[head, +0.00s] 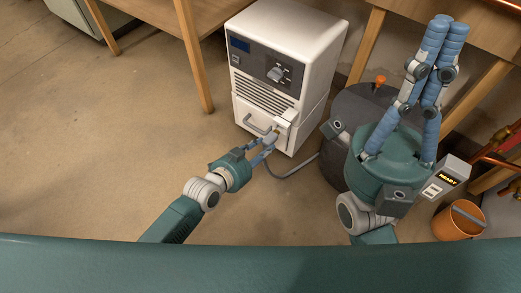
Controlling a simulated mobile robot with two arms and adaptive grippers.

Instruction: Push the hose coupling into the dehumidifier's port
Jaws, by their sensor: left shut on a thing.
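The white dehumidifier (285,52) stands on the floor at the top middle, with its port (278,128) low on its front. My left gripper (267,146) is shut on the hose coupling (269,139), right in front of the port. The coupling is small and partly hidden by the fingers; I cannot tell whether it touches the port or is inside it. The grey hose (290,173) hangs below the gripper and curves right. My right gripper (446,26) is raised at the upper right, its fingers together and empty.
A dark round bin (345,105) stands right of the dehumidifier, partly behind my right arm. A grey box reading "READY" (455,170), an orange bucket (455,222) and copper pipes (498,150) are at the right. Wooden tables (170,12) flank the dehumidifier. The floor at left is clear.

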